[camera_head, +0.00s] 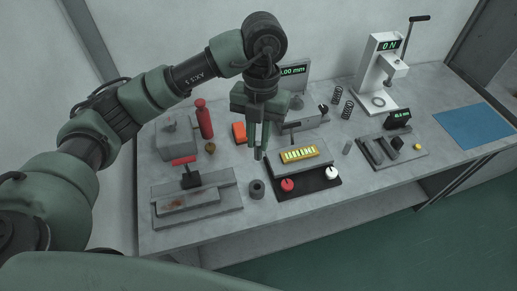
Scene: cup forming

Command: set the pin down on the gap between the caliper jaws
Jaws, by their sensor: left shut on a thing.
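My left gripper (259,146) hangs upright above the left middle of the bench, its fingers shut on a small grey pin (258,155). Most of the pin is hidden by the fingers. The caliper (376,151) sits at the right of the bench: a dark base with upright jaw blocks and a small green-lit display (398,116). The held pin is well to the left of the caliper and apart from it. The gap between the jaws is small and hard to make out. My right gripper is not in view.
A small grey cylinder (347,147) stands left of the caliper. A white press (380,75) stands behind, a blue mat (474,127) at right, a dark ring (257,189) below the gripper.

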